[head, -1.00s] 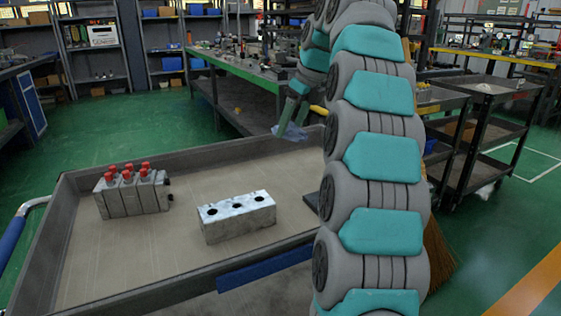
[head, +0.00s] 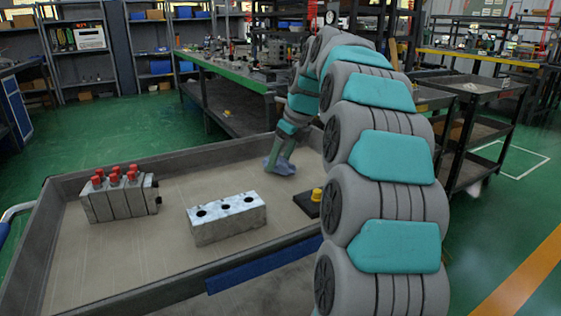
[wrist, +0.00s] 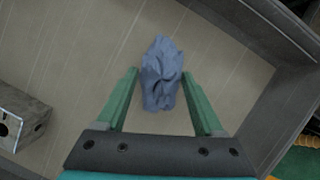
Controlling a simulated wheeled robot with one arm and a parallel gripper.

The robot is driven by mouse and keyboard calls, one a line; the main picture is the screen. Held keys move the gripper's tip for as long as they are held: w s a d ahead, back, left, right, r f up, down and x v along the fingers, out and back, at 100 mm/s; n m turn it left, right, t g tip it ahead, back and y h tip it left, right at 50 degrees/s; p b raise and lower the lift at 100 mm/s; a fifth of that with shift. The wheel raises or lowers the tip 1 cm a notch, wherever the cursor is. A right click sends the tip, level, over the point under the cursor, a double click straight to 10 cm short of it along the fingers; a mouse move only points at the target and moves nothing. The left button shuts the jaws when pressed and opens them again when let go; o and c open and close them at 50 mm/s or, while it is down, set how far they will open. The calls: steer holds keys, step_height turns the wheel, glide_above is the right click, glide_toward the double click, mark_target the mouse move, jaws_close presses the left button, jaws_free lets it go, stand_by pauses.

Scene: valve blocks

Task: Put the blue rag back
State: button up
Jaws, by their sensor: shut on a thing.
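The blue rag (head: 281,166) is a small crumpled cloth over the far right part of the grey cart tray (head: 205,262). My gripper (wrist: 161,74) is shut on the rag, with one green finger on each side of it. In the wrist view the rag (wrist: 161,72) bulges forward past the fingertips, above the tray's bare floor (wrist: 75,60). The rag is low, at or just above the tray floor; I cannot tell whether it touches. My arm reaches down to it from the right in the head view.
A valve block with red caps (head: 119,196) stands at the tray's left. A metal block with three holes (head: 227,217) stands near the front middle. A black piece with a yellow knob (head: 315,203) is at the right, partly hidden by my arm. Raised walls border the tray.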

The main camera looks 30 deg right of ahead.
steer(key=shift+f, duration=0.5)
steer(key=o, duration=1.2)
steer(key=v, duration=1.2)
